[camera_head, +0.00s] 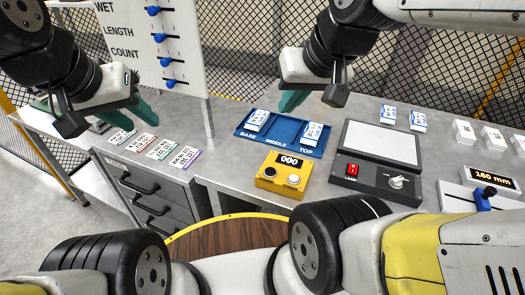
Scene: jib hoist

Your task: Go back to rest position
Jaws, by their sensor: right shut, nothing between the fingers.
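My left gripper (146,110) has teal fingers and hangs above the left part of the grey bench, over the row of printed cards. Its fingers overlap in this view, so I cannot tell how far apart they are. My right gripper (290,103) also has teal fingers. It is shut and empty, above the bench just behind the blue tray (240,131). Both arms are bent, with the grippers held out in front of me.
The blue tray holds white-and-blue packets. A yellow counter box (284,174) reading 000 and a dark light panel (377,158) stand nearby. A slider board (150,40) rises at left. A gauge reading 160 mm (490,178) is at right. Drawers (150,190) sit below the bench.

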